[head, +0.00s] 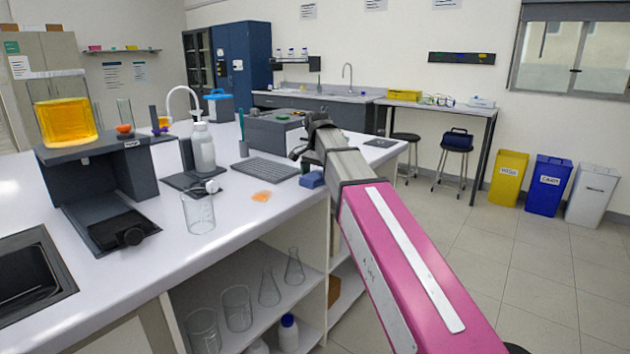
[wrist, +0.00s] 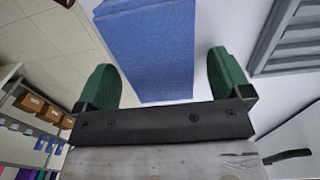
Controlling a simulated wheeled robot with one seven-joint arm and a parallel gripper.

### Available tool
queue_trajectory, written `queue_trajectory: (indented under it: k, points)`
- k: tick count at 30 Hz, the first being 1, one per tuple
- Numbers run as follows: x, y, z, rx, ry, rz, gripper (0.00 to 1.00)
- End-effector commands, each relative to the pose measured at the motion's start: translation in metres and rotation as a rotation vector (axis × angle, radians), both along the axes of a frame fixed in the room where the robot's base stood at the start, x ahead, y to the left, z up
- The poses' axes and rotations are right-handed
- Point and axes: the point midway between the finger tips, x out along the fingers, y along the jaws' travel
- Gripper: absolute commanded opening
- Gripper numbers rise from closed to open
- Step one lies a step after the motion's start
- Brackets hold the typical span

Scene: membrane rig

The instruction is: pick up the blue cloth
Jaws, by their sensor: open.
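The blue cloth (head: 311,180) is a small folded block near the front edge of the white counter in the head view. In the wrist view the blue cloth (wrist: 148,50) is large and lies in the gap between the two green fingers. My gripper (wrist: 162,62) is open, with one finger at each side of the cloth and nothing gripped. I cannot tell how far above the cloth the fingers are. In the head view my pink and grey arm reaches to the counter, and the fingers are hard to make out.
An orange scrap (head: 261,196) and a glass beaker (head: 198,212) are on the counter to the left. Open shelves with glassware (head: 237,307) lie below the counter edge.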

Motion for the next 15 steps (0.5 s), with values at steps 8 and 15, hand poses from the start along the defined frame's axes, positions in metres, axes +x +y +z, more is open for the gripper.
queue_trajectory:
  k: [8,15]
  points:
    - [0.0000,0.0000,-0.0039,0.000,0.000,0.000,0.93]
    - [0.0001,-0.0001,-0.0036,0.000,0.000,0.000,0.42]
